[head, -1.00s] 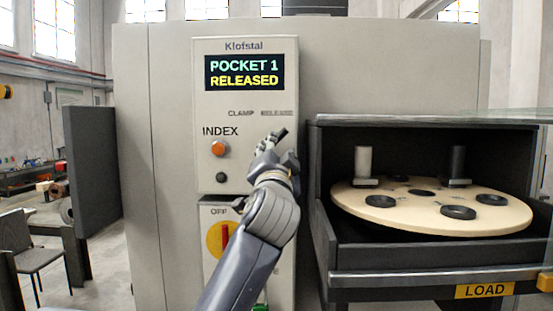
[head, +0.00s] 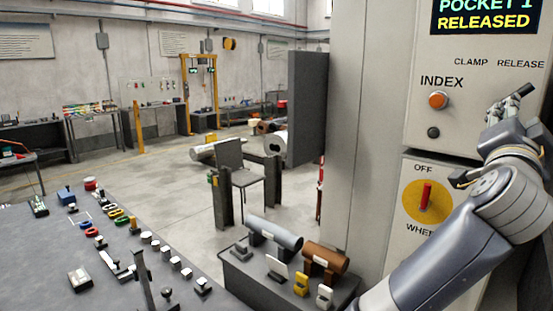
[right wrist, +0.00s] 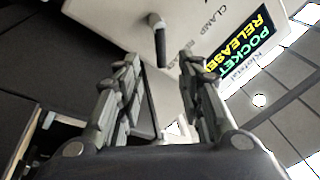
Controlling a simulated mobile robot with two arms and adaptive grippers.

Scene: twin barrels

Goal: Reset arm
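My right gripper (head: 518,98) is in front of the grey machine panel (head: 420,125), below the CLAMP and RELEASE labels and right of the orange INDEX button (head: 438,100). In the right wrist view the right gripper (right wrist: 158,62) has its two fingers apart with nothing held. A dark lever handle (right wrist: 160,47) on the panel shows beyond the gap between the fingers; I cannot tell how far off it is. The display (head: 487,15) reads POCKET 1 RELEASED, its top cut off. My left gripper is not in view.
A red switch on a yellow disc (head: 425,197) sits low on the panel. A dark table (head: 130,270) with several small parts is at front left. A low stand (head: 262,287) carries a grey and a brown cylinder.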

